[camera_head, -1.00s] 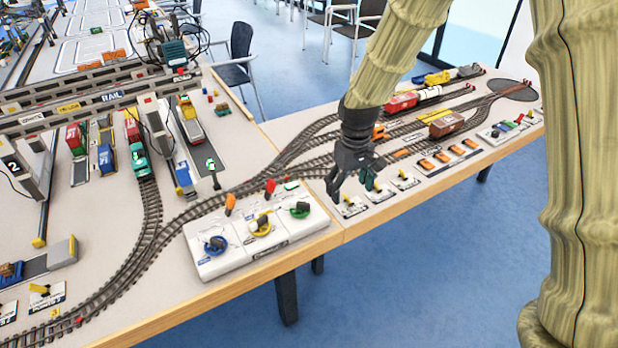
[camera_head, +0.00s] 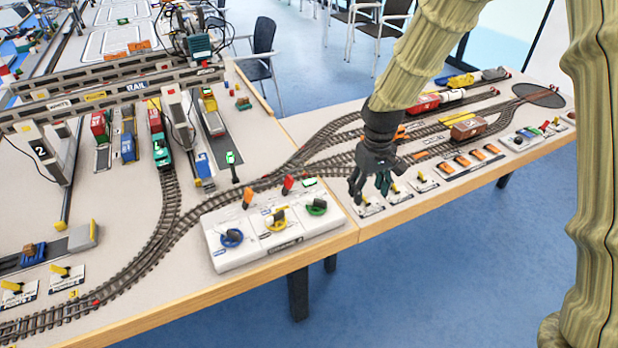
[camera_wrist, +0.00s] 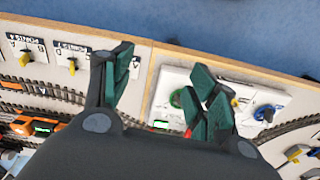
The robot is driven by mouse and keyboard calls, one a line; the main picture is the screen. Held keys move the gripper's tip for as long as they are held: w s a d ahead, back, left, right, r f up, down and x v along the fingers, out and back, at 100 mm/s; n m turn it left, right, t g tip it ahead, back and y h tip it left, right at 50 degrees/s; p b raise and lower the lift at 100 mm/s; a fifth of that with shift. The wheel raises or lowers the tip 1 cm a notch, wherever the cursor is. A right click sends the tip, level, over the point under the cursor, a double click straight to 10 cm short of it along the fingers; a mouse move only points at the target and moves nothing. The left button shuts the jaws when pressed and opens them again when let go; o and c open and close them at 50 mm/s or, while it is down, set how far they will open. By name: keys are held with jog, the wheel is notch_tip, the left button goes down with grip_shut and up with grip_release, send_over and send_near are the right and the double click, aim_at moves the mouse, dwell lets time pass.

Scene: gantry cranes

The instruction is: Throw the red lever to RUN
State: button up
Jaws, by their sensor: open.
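The red lever (camera_head: 288,184) stands up at the back of a white control box (camera_head: 222,257), between an orange lever (camera_head: 247,198) and a small green piece (camera_head: 309,182). My gripper (camera_head: 369,190) is open and empty, pointing down above the small switch panels to the right of the box. It is apart from the red lever. In the wrist view, my open fingers (camera_wrist: 164,78) straddle the table joint, with the box on the right. A bit of the red lever (camera_wrist: 187,133) shows beside the right finger, which hides most of it. The RUN marking cannot be read.
Blue (camera_head: 231,238), yellow (camera_head: 276,220) and green (camera_head: 317,206) dials sit on the box front. Model track (camera_head: 232,194) runs close behind the box. The RAIL gantry (camera_head: 135,86) stands at the back left. The table's wooden edge (camera_head: 300,256) is just in front.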

jog(key=shift+m+y, duration=0.3)
jog(key=shift+m, duration=0.2)
jog(key=s+f, duration=0.2)
jog(key=f, duration=0.2)
jog(key=s+f, duration=0.2)
jog(key=f, duration=0.2)
jog(key=s+f, duration=0.2)
jog(key=f, duration=0.3)
jog(key=shift+s, duration=0.3)
grip_shut()
jog(key=s+d+f+m, duration=0.1)
jog(key=s+f, duration=0.8)
jog(key=s, duration=0.5)
jog(key=s+d+f+m, duration=0.2)
jog(key=s+f, duration=0.8)
jog(key=s, duration=0.5)
jog(key=shift+s, duration=0.15)
